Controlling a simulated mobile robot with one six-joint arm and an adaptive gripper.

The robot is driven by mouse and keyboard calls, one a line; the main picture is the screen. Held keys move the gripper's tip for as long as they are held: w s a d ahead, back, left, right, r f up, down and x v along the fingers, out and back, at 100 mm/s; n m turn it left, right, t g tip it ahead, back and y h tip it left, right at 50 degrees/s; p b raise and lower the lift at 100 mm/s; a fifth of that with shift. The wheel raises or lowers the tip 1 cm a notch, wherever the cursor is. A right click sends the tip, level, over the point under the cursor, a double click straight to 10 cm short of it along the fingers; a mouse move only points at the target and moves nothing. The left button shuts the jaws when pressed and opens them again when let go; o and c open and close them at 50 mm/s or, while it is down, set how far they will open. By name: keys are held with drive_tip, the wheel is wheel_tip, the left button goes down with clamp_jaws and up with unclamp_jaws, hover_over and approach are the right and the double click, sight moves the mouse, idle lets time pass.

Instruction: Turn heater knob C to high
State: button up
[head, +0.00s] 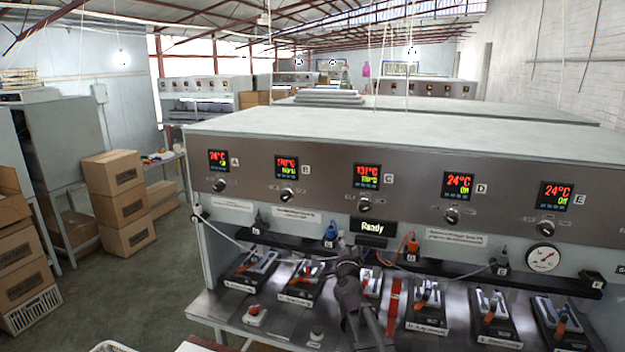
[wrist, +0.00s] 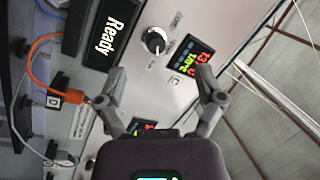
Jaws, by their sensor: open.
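Heater knob C (head: 364,204) is a small round knob on the brown front panel, below display C (head: 367,176). The display shows red digits over smaller green text that is hard to read. The wrist view shows the knob (wrist: 155,41) as a black dial with a pale pointer mark, beside the display (wrist: 188,58). Small labels around it are too blurred to read. My gripper (head: 347,256) is in front of the panel, below the knob in the head view. In the wrist view my gripper (wrist: 160,85) is open and empty, its fingers apart and not touching the knob.
A black "Ready" sign (head: 373,227) is below knob C. Knob B (head: 288,195) and knob D (head: 451,216) flank it. An orange cable and plug (head: 412,244) are to the lower right. Several presses line the metal bench (head: 258,325). Cardboard boxes (head: 122,203) stand at left.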

drive_tip(key=s+a+f+n+g+y+b, duration=0.25)
drive_tip(key=s+f+n+g+y, duration=0.2)
drive_tip(key=f, duration=0.55)
drive_tip(key=s+a+f+n+g+y+b, duration=0.1)
drive_tip(key=s+f+n+g+y+b, duration=0.35)
drive_tip(key=f, duration=0.55)
drive_tip(key=s+d+f+n+g+h+b, duration=0.1)
drive_tip(key=s+d+f+g+h+b, duration=0.2)
drive_tip(key=s, duration=0.7)
drive_tip(key=s+d+f+n+g+h+b, duration=0.2)
drive_tip(key=s+d+f+g+h+b, duration=0.1)
drive_tip(key=s+d+f+g, duration=0.4)
drive_tip(key=s+f+h, duration=0.1)
drive_tip(key=s+f, duration=0.2)
drive_tip(key=f, duration=0.1)
drive_tip(key=shift+s+f, duration=0.35)
drive_tip(key=shift+f, duration=0.05)
drive_tip(key=shift+d, duration=0.15)
